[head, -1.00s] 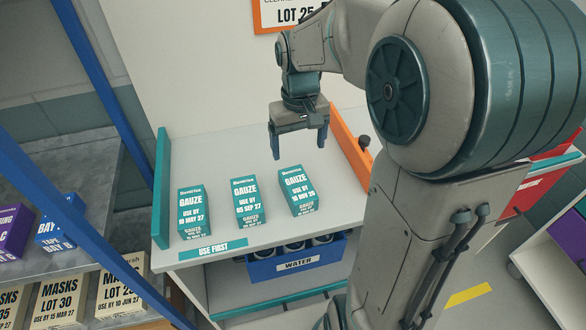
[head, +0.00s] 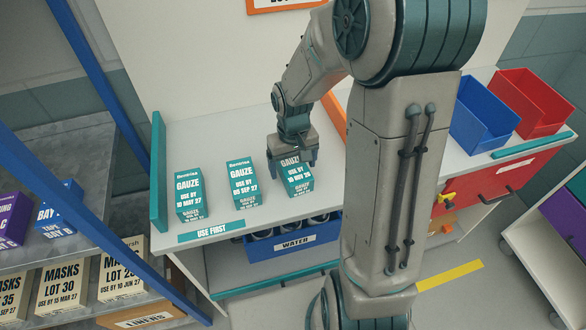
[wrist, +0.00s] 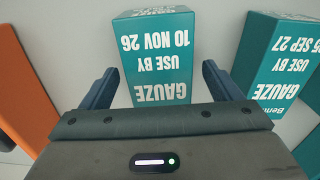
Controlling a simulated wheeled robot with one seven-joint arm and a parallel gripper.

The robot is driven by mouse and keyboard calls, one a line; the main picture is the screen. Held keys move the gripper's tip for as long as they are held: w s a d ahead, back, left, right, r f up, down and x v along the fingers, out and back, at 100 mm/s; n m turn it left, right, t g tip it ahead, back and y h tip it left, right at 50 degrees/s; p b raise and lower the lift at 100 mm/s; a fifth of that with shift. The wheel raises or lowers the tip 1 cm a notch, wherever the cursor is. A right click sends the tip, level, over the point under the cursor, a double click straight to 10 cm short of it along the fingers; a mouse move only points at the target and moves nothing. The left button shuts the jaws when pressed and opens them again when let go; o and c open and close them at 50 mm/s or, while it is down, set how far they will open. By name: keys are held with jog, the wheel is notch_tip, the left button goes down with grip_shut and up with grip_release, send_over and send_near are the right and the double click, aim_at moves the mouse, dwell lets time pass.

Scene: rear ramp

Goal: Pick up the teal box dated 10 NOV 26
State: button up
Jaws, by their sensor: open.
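Three teal gauze boxes stand in a row on the white shelf (head: 275,212). The right one, the box dated 10 NOV 26 (head: 299,181), is partly hidden by my gripper in the head view. In the wrist view its label reads USE BY 10 NOV 26 (wrist: 160,55), upside down. My gripper (head: 292,166) is open; in the wrist view its two fingers (wrist: 158,90) point toward the box, one to each side of its near end. I cannot tell whether they touch it. The middle box (head: 243,184) reads 05 SEP 27, and the left box (head: 189,195) reads 10 MAY 27.
The 05 SEP 27 box stands close beside one finger in the wrist view (wrist: 280,65). An orange divider (wrist: 25,85) lies on the other side. A teal panel (head: 158,172) bounds the shelf's left end. A blue WATER bin (head: 290,250) sits below.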

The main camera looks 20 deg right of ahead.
jog(key=shift+f, duration=0.25)
jog(key=c, duration=1.2)
jog(key=shift+r, duration=0.15)
